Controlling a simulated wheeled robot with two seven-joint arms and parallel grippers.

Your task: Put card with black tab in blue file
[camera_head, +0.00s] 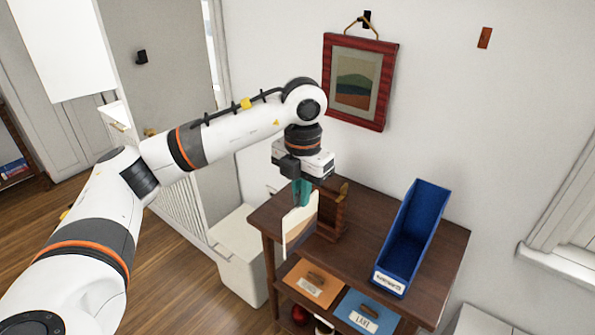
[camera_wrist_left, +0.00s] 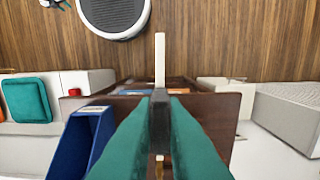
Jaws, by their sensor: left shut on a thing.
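My left gripper (camera_head: 302,191) points down with its teal fingers shut on a thin cream card (camera_head: 300,222). The card hangs upright in front of the left end of the wooden table. In the left wrist view the card (camera_wrist_left: 160,60) shows edge-on as a pale strip, with a dark part, the black tab (camera_wrist_left: 159,108), between the fingertips (camera_wrist_left: 160,103). The blue file (camera_head: 424,225) is an open-topped box with a white label, standing on the table to the right of the card and apart from it. It also shows in the left wrist view (camera_wrist_left: 72,150). My right gripper is out of view.
A brown wooden holder (camera_head: 333,216) stands on the table (camera_head: 372,232) just behind the card. A red-framed picture (camera_head: 384,86) hangs above. Bare tabletop lies between holder and blue file.

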